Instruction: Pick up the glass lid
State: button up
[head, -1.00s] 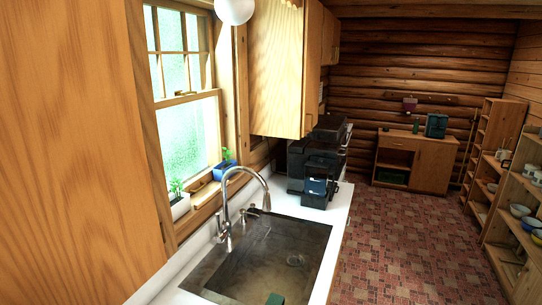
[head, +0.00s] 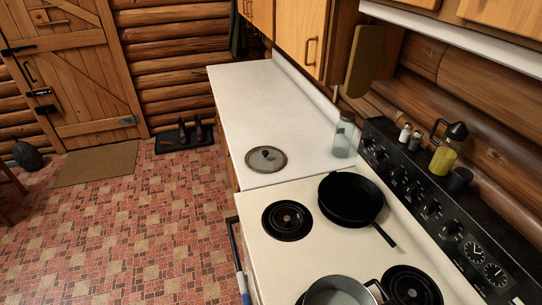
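The glass lid (head: 267,159) lies flat on the white countertop, near the counter's front edge and just beyond the stove. My gripper does not show in the head view.
The white stove (head: 258,213) holds a black skillet (head: 350,198) and a grey pot (head: 338,291). A glass jar (head: 343,137) stands on the counter by the wall. The counter (head: 240,95) beyond the lid is clear. Open tiled floor (head: 150,225) lies to the left.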

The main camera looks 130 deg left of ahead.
aim_at(262, 158)
jog(key=u, duration=4.15)
jog(key=z, duration=0.85)
jog(key=k, duration=0.6)
jog(key=k+z, duration=0.2)
jog(key=z, duration=0.2)
jog(key=k+l+z, duration=0.1)
jog(key=z, duration=0.25)
jog(key=k+l+z, duration=0.2)
jog(key=z, duration=0.2)
jog(key=i+j+z, duration=0.2)
jog(key=j, duration=0.95)
jog(key=j+z, duration=0.15)
jog(key=j, duration=0.95)
